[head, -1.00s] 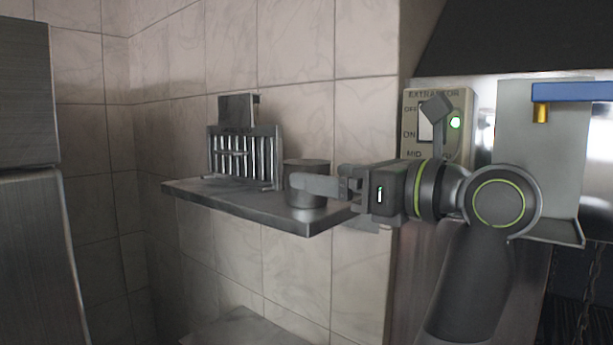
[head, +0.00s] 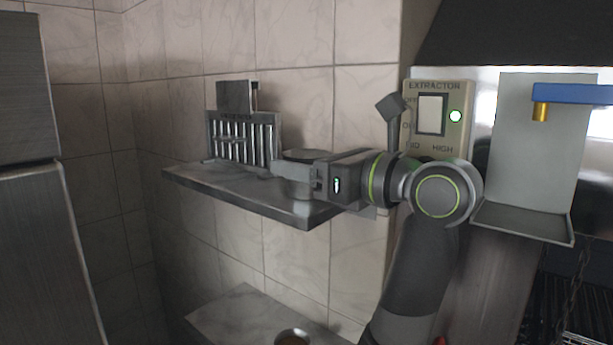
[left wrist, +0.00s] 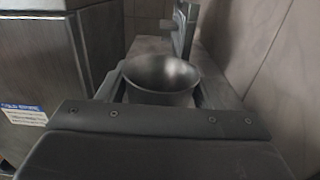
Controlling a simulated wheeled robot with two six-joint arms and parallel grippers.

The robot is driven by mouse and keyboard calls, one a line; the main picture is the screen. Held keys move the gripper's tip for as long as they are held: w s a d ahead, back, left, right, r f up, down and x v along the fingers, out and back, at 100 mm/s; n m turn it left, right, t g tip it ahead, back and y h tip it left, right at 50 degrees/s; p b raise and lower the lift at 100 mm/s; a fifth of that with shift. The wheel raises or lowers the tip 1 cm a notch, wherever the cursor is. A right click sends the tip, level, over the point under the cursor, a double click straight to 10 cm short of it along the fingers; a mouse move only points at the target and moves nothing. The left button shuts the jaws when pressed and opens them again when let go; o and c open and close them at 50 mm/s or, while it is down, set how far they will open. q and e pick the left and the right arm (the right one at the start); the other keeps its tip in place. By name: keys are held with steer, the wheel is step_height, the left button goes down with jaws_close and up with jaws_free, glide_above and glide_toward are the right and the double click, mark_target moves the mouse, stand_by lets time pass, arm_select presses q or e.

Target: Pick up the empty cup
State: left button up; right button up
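The empty cup (head: 299,187) is a grey metal cup standing upright on a wall shelf (head: 240,194). My left gripper (head: 290,168) reaches in from the right at the cup's height, with one finger across the cup's near side. In the left wrist view the cup (left wrist: 162,77) sits between the two fingers, and its visible inside looks empty. The fingers are apart, one on each side of the cup; a small dark gap shows beside the left one. Firm contact is not visible. My right gripper is not in view.
A slatted metal rack (head: 242,137) stands on the shelf just left of the cup. The tiled wall is close behind. An extractor switch panel (head: 436,115) is on the right. A lower ledge (head: 237,318) holds a round container (head: 291,338).

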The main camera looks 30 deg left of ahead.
arm_select(q)
steer(key=c, duration=0.4)
steer(key=shift+r, duration=0.15)
